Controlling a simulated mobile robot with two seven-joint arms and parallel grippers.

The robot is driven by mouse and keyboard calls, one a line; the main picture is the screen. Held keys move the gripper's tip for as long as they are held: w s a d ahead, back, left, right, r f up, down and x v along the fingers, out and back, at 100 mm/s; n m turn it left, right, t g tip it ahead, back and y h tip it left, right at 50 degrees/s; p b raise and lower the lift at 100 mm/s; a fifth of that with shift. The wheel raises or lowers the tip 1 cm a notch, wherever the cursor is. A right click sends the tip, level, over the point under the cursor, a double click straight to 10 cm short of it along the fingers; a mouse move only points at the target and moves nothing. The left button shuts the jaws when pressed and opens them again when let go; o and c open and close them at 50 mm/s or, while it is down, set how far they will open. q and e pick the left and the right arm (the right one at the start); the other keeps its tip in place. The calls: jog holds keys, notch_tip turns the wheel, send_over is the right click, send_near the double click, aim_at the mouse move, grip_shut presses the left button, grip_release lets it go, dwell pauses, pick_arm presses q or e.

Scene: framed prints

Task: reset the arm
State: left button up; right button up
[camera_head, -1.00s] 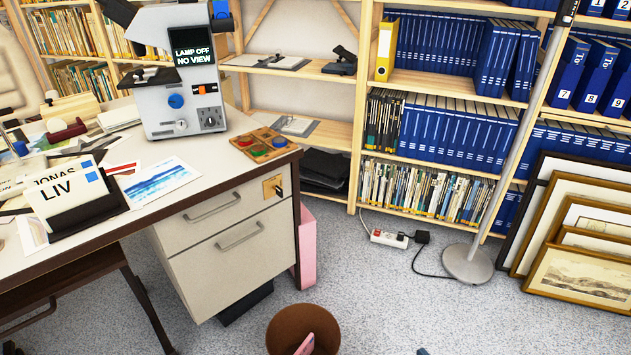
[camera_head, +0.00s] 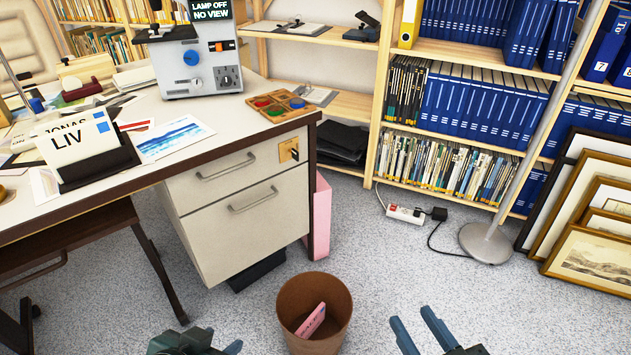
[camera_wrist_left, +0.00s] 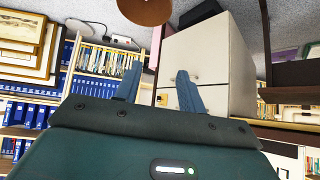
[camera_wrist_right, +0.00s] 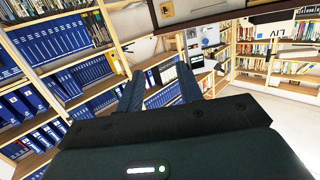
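My left gripper (camera_head: 195,343) shows at the bottom of the head view, left of the waste bin, partly cut off by the frame edge. Its two blue fingers stand apart with nothing between them in the left wrist view (camera_wrist_left: 158,85). My right gripper (camera_head: 424,332) is at the bottom of the head view, right of the bin. Its blue fingers are spread and empty, as the right wrist view (camera_wrist_right: 159,82) also shows. Both grippers are clear of the furniture in the head view.
A brown waste bin (camera_head: 289,301) holding a pink item (camera_head: 311,320) stands on the grey carpet. The desk with drawers (camera_head: 255,227) is at left. A lamp base (camera_head: 486,243), power strip (camera_head: 404,214) and framed prints (camera_head: 592,262) lie beyond at right.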

pick_arm(q)
jog(key=w+d+r+m+t+h+b, duration=0.25)
jog(key=d+t+h+b, duration=0.55)
jog(key=b, duration=0.4)
pick_arm(e)
jog(key=a+f+n+t+y, duration=0.2)
jog(key=a+f+t+y, duration=0.1)
jog(key=a+f+y, duration=0.15)
pick_arm(q)
jog(key=s+a+r+n+g+y+p, duration=0.1)
jog(key=r+p, duration=0.5)
jog(key=p, duration=1.3)
jog(key=s+a+r+n+g+y+p, duration=0.1)
jog(key=a+r+g+y+p, duration=0.3)
jog(key=p, duration=1.5)
jog(key=shift+s+r+n+g+y, duration=0.4)
jog(key=shift+r+y, duration=0.3)
jog(key=shift+r, duration=0.25)
pick_arm(e)
jog(key=d+r+m+g+h, duration=0.1)
jog(key=d+r+g+h, duration=0.2)
jog(key=r+g, duration=0.1)
jog(key=s+d+r+m+g+h, duration=0.1)
jog(key=d+r+g+h, duration=0.2)
jog(key=r, duration=0.4)
jog(key=shift+d+r+m+g+h, duration=0.15)
jog(key=shift+m+g+h, duration=0.2)
jog(key=shift+m+g, duration=0.05)
